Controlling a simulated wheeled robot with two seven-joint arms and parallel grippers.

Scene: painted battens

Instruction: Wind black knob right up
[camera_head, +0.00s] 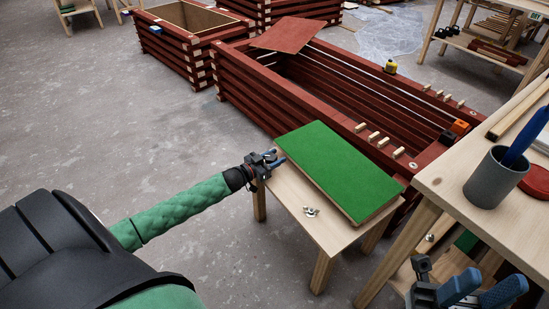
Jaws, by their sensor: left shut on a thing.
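A green board (340,168) lies on the table beside the gripper. My right gripper (481,291) is low at the bottom right, its blue fingers apart with nothing seen between them. It is far from the knob.
Small metal pieces (311,211) lie on the low table. A workbench (450,182) at right carries a grey cup (492,183) with a blue item. A long red batten crate (245,92) stands behind the table. Open floor (180,130) lies left.

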